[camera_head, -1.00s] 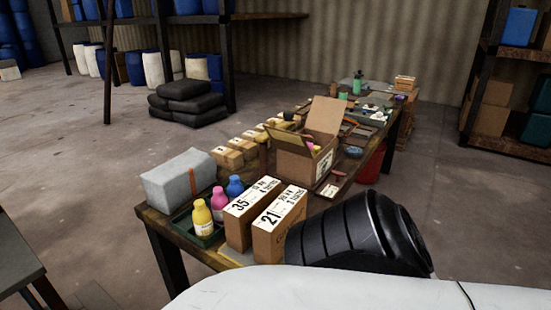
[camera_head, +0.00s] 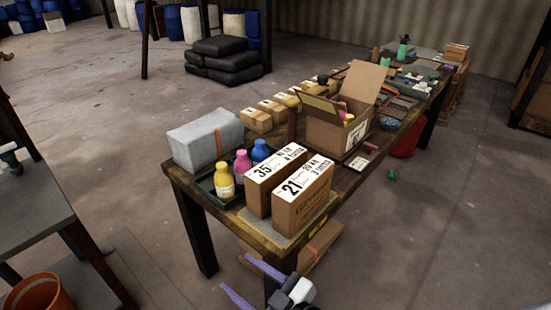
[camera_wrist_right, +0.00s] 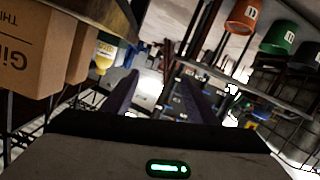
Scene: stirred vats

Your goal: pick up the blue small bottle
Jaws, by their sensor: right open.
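The blue small bottle (camera_head: 260,151) stands upright in a dark green tray (camera_head: 228,203) on the wooden table, at the back of a row with a pink bottle (camera_head: 242,166) and a yellow bottle (camera_head: 224,183). Its lower part is hidden by a carton. My right gripper (camera_head: 235,272) is open and empty, off the table's near end and in front of the tray. In the wrist view its fingers (camera_wrist_right: 160,75) are apart, with the yellow bottle (camera_wrist_right: 104,56) to their left; I cannot clearly make out the blue bottle there. My left gripper is not in view.
Two tall cartons (camera_head: 302,200) stand right of the bottles. A grey box (camera_head: 205,142) stands left of the tray. An open carton (camera_head: 335,132) is farther back. Another table (camera_head: 35,215) is at the left, with an orange bucket (camera_head: 38,292) below.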

